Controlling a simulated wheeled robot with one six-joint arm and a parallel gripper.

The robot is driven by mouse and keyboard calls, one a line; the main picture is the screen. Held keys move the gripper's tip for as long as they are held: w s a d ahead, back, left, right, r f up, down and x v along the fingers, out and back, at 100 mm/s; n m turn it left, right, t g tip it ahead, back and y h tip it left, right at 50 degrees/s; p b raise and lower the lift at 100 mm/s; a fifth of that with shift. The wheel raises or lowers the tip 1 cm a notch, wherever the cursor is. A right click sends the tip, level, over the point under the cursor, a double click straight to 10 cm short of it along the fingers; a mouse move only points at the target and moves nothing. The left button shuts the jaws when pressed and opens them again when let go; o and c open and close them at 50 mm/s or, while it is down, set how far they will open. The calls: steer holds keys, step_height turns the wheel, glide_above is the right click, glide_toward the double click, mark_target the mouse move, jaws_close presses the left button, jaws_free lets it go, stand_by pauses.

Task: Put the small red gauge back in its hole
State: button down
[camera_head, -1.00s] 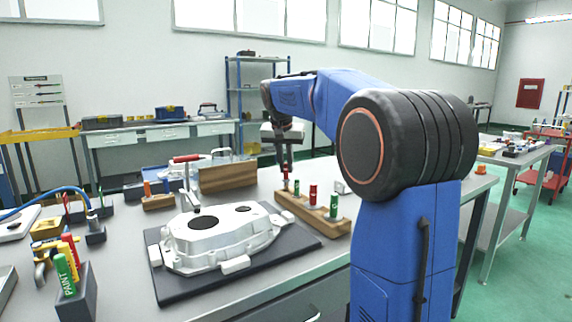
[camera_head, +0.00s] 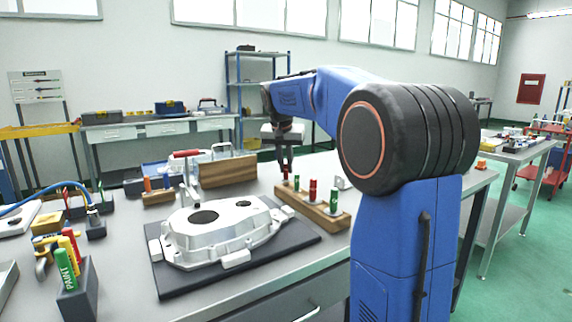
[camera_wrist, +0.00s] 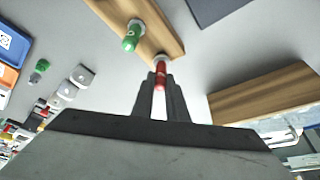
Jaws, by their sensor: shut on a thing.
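The small red gauge (camera_wrist: 160,76) is between the fingers of my gripper (camera_wrist: 160,100) in the wrist view, its grey end pointing at the end of the wooden gauge block (camera_wrist: 172,38). In the head view my gripper (camera_head: 286,165) is over the left end of the block (camera_head: 318,212), shut on the gauge, which looks about upright. The gauge's lower end is at or just above the block; I cannot tell whether it is in the hole. The hole is hidden. A green gauge (camera_head: 297,183), a larger red gauge (camera_head: 313,190) and another green gauge (camera_head: 334,200) stand in the block.
A silver casting (camera_head: 218,232) lies on a dark mat (camera_head: 178,290) left of the block. A wooden block (camera_head: 228,172) stands behind it, also in the wrist view (camera_wrist: 265,92). Marker holders and small tools crowd the bench's left side.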

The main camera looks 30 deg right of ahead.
steer(key=shift+f, duration=0.75)
steer(key=c, duration=1.7)
jaws_free()
steer(key=shift+o, duration=0.2)
steer(key=shift+r, duration=0.1)
steer(key=v, duration=1.7)
steer(key=shift+s+a, duration=0.1)
steer(key=shift+s, duration=0.05)
